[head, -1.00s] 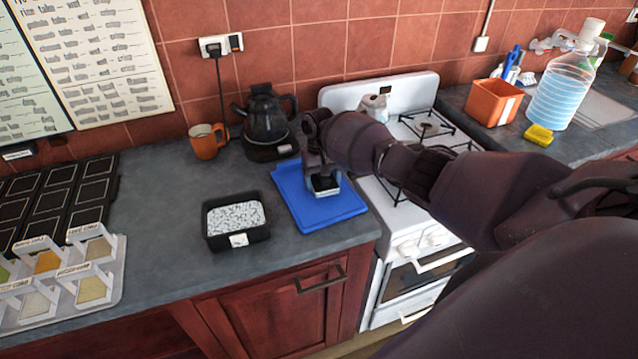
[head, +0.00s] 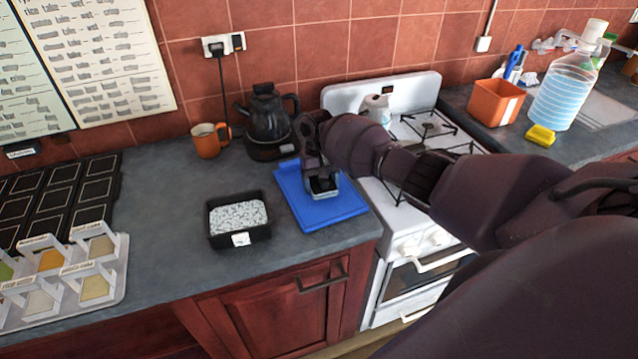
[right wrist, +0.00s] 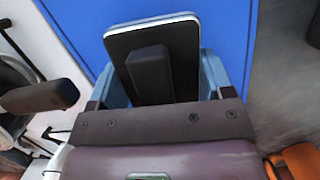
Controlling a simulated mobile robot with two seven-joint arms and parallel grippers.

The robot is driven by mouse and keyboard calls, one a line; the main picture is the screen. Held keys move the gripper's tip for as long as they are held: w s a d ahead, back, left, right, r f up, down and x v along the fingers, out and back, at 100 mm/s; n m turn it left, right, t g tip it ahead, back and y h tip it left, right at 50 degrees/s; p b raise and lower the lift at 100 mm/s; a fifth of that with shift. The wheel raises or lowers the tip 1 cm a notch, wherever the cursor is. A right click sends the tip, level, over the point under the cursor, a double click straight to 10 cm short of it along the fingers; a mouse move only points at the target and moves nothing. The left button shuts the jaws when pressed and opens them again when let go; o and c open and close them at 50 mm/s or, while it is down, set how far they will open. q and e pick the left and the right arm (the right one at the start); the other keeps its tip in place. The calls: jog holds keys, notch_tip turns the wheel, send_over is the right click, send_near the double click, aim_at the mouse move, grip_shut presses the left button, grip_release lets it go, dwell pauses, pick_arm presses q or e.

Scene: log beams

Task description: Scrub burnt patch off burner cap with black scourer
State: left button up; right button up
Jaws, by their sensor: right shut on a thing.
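My right gripper (head: 322,178) is low over the blue board (head: 340,212) on the counter. In the right wrist view its two blue-grey fingers (right wrist: 158,78) are shut on the raised black grip of the black scourer (right wrist: 182,48). The scourer is a flat, rounded rectangular pad with a pale edge, and it lies over the blue board. I cannot tell whether it touches what is below. I cannot make out the burner cap or its burnt patch; the scourer and gripper hide the board beneath them. My left gripper is not in view.
A black tub of pale granules (head: 238,222) stands left of the board. A black kettle (head: 268,125) and orange mug (head: 209,140) stand behind. The white stove (head: 405,240) is to the right, under my right arm.

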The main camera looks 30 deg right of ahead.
jog(key=shift+w+d, duration=0.1)
jog(key=shift+d, duration=0.6)
jog(key=shift+a, duration=0.15)
jog(key=shift+a, duration=0.45)
jog(key=shift+s+a+v, duration=0.1)
jog(key=shift+s+v, duration=0.15)
jog(key=shift+v, duration=0.9)
jog(key=shift+s+a+v, duration=0.1)
jog(key=shift+s+v, duration=0.1)
jog(key=shift+v, duration=0.95)
jog(key=shift+s+a+v, duration=0.1)
jog(key=shift+s+v, duration=0.15)
jog(key=shift+v, duration=0.85)
